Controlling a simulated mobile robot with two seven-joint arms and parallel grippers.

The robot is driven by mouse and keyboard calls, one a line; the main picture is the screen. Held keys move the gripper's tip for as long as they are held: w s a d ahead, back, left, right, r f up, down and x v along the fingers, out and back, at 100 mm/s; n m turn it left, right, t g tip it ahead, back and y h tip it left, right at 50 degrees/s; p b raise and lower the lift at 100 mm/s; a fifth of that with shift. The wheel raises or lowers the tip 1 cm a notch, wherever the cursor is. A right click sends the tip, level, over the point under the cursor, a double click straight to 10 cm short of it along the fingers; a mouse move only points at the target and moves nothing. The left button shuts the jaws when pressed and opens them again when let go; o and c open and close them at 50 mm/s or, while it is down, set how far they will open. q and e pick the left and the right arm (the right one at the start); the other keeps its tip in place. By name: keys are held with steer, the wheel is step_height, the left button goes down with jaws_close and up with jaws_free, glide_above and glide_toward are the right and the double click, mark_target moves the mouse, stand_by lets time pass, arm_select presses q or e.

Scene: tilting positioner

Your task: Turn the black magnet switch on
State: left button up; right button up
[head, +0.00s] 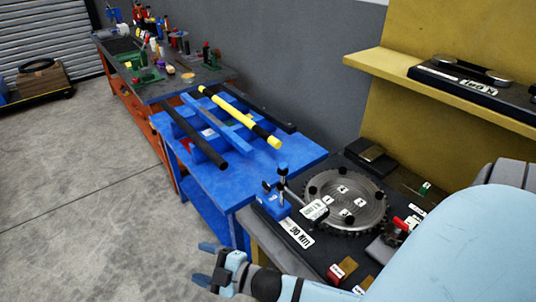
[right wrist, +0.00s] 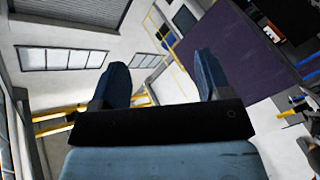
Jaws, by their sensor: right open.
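A blue block like a magnet base (head: 273,207) stands at the left corner of the dark bench top, with a post and arm rising from it. A small black knob (head: 266,186) shows on it and may be the magnet switch; its setting is too small to read. My right gripper (head: 204,263) is open and empty, out over the floor in front of the bench, lower left of the block and well apart from it. Its two blue fingers also show spread in the right wrist view (right wrist: 162,82), with nothing between them. My left gripper is not in view.
A toothed round plate (head: 345,198) lies beside the blue block. A white label (head: 297,233) and several small coloured pieces are on the bench. A blue table (head: 215,178) with bars stands behind. A yellow shelf (head: 400,60) overhangs at right.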

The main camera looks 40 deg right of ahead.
steer(key=w+a+r+n+g+y+b, duration=0.1)
steer(key=w+r+n+g+y, duration=0.1)
steer(key=r+n+y, duration=0.45)
steer(key=w+a+r+n+g+y, duration=0.1)
steer(key=w+a+r+n+y, duration=0.15)
steer(key=n, duration=0.65)
steer(key=n+g+h+b, duration=0.2)
steer(key=n+g+h, duration=1.3)
steer(key=n, duration=0.8)
glide_toward(267, 183)
steer(key=f, duration=0.3)
steer(key=s+a+f+t+h+p, duration=0.1)
steer(key=f, duration=0.2)
steer(key=f+t+p, duration=0.1)
steer(key=f, duration=0.2)
steer(key=shift+s+a+f+h, duration=0.25)
steer(key=shift+s+a+h, duration=0.1)
steer(key=shift+s+h, duration=0.05)
steer(key=c, duration=0.9)
